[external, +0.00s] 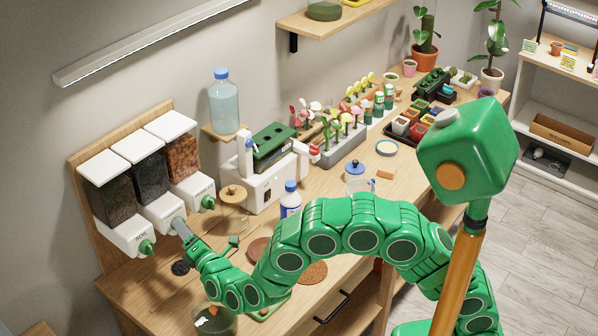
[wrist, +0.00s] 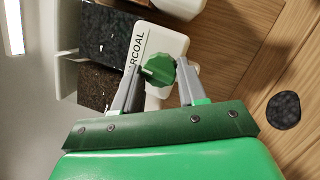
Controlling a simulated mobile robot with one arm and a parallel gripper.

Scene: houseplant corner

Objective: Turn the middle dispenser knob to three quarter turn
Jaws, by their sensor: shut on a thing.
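The middle dispenser (external: 160,212) is a white unit with dark granules on the wooden wall board. In the wrist view its front (wrist: 157,38) reads partly "ARCOAL". Its green knob (wrist: 159,72) sits between my two grey fingers and looks tilted in the picture. My gripper (wrist: 160,80) is shut on this knob. In the external view my gripper (external: 181,228) reaches the front of the middle dispenser and hides the knob. The left dispenser (external: 125,235), marked "SOIL", and the right dispenser (external: 192,188) each have a green knob.
A wooden-lidded glass jar (external: 233,210) and a white machine (external: 268,185) stand right of the dispensers. A blue-capped bottle (external: 290,200) stands nearby. A dark round patch (wrist: 283,110) lies on the wooden bench below the knob. My arm spans the bench front.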

